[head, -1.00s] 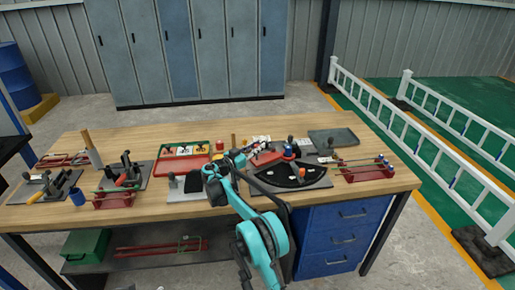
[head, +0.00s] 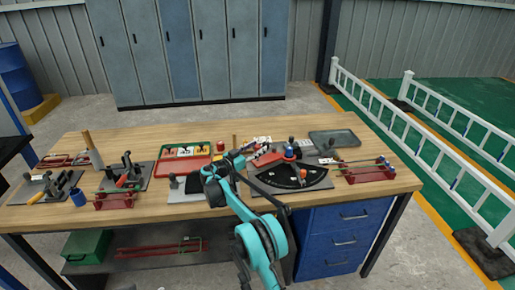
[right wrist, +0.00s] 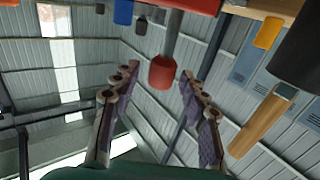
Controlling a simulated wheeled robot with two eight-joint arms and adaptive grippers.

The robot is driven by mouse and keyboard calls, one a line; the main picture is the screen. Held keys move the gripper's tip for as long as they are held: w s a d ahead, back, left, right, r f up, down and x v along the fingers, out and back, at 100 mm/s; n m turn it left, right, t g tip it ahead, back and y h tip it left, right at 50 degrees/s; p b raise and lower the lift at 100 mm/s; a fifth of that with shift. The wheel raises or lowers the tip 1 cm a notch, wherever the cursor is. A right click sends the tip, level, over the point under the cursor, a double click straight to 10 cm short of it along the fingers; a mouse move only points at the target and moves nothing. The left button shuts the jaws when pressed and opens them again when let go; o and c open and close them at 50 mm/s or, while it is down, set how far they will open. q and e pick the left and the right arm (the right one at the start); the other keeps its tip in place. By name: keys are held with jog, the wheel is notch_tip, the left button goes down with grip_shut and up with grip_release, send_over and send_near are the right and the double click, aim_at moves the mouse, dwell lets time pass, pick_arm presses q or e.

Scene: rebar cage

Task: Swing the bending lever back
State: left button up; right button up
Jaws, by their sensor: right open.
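The bending station has a black fan-shaped plate (head: 292,177) with white marks, on the right half of the workbench (head: 140,138). A red lever part (head: 267,158) lies to the left of that post. My right gripper (head: 248,153) is at the left side of this station, partly hidden by its own arm. In the right wrist view, a grey rod with a red grip (right wrist: 162,72) lies between my two open fingers (right wrist: 158,90), with gaps on both sides. My left gripper is not in view.
A red tray with cards (head: 183,152) lies behind and left of my right arm. A grey tray (head: 333,138) is at the back right. Red-framed fixtures stand at the right (head: 366,171) and left (head: 114,200). A wooden handle (right wrist: 262,120) shows close to the right finger.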

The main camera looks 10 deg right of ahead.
jog(key=v, duration=1.1)
jog(key=shift+a, duration=0.15)
